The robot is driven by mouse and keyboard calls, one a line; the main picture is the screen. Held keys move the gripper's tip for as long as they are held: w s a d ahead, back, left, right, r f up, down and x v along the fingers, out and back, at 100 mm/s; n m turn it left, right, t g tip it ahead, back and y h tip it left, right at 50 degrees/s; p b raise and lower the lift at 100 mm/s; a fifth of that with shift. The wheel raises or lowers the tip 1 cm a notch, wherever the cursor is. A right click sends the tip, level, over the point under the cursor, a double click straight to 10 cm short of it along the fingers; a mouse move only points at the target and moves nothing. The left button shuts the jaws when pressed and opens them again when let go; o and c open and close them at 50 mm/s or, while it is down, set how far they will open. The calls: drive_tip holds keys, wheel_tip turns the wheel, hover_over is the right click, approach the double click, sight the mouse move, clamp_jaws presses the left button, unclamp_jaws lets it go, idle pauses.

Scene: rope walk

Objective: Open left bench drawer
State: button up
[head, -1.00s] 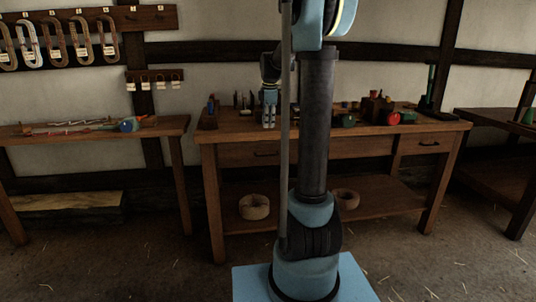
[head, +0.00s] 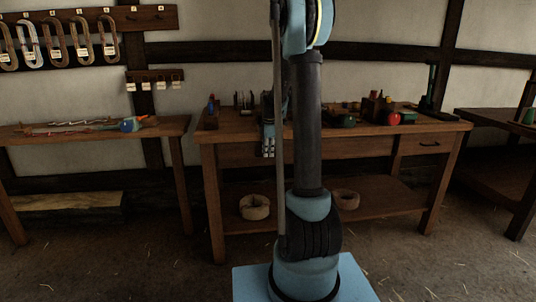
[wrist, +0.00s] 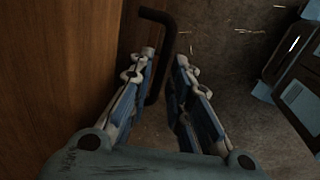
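The left bench drawer (head: 232,153) is a brown wooden front under the bench top; it looks flush with the bench in the head view. Its face (wrist: 65,60) fills the left of the wrist view. Its dark bar handle (wrist: 170,33) stands out from that face. My gripper (head: 267,151) is in front of the drawer and hides the handle in the head view. In the wrist view my gripper (wrist: 165,58) is open, with one finger on each side of the bar. A gap shows between the fingers; I cannot tell if either touches the bar.
The bench top (head: 440,124) carries several small tools and blocks. A right drawer (head: 428,143) has its own handle. Two rope coils (head: 254,207) lie on the lower shelf. A side table (head: 90,133) stands at left. The floor before the bench is open.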

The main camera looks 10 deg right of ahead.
drive_tip(key=shift+f, duration=0.5)
clamp_jaws()
drive_tip(key=shift+d, duration=0.1)
drive_tip(key=s, duration=2.3)
unclamp_jaws()
